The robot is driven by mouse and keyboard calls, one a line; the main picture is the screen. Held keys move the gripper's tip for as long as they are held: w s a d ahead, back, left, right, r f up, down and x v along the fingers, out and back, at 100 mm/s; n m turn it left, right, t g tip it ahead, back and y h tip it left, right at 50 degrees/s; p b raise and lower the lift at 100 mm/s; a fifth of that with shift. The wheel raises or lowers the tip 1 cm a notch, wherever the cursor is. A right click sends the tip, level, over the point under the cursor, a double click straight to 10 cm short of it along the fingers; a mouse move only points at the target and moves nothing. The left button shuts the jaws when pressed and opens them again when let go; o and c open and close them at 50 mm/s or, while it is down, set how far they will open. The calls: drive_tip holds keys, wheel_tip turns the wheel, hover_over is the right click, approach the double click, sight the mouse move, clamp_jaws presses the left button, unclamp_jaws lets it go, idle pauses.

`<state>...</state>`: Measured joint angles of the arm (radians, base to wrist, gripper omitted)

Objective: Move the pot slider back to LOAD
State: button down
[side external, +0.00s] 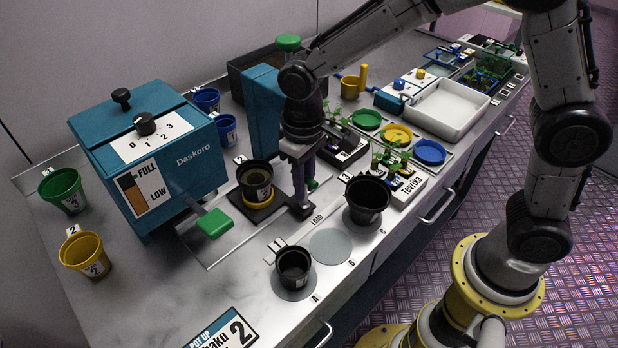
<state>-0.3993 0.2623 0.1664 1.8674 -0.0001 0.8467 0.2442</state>
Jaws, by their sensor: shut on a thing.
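My gripper (303,207) points down just right of the pot, low over the track. It is shut at the slider's right end; its fingers hide most of what they hold. A bit of green (312,184) shows beside the fingers. The LOAD label (316,216) is on the worktop just right of and below my fingertips.
The teal Daskoro hopper (196,160) with a green lever (215,222) stands left of the slider. An empty black pot (367,200) and a smaller black pot (293,267) stand near the front edge. A grey disc (330,246) between them is bare.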

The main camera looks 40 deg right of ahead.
drive_tip(key=c, duration=0.8)
unclamp_jaws()
drive_tip(key=shift+o, duration=0.2)
wheel_tip(320, 180, up, 14)
drive_tip(key=shift+w+d, duration=0.1)
drive_tip(key=s+d+r+m+t, duration=0.25)
drive_tip(key=s+d+r, duration=0.45)
drive_tip(key=s+d, duration=0.35)
drive_tip(key=s+d+f+t, duration=0.3)
drive_tip(key=s+d+f, duration=0.1)
drive_tip(key=s+f, duration=0.4)
drive_tip(key=shift+s+d+n, duration=0.15)
drive_tip(key=shift+s+n, duration=0.2)
drive_tip(key=shift+s, duration=0.1)
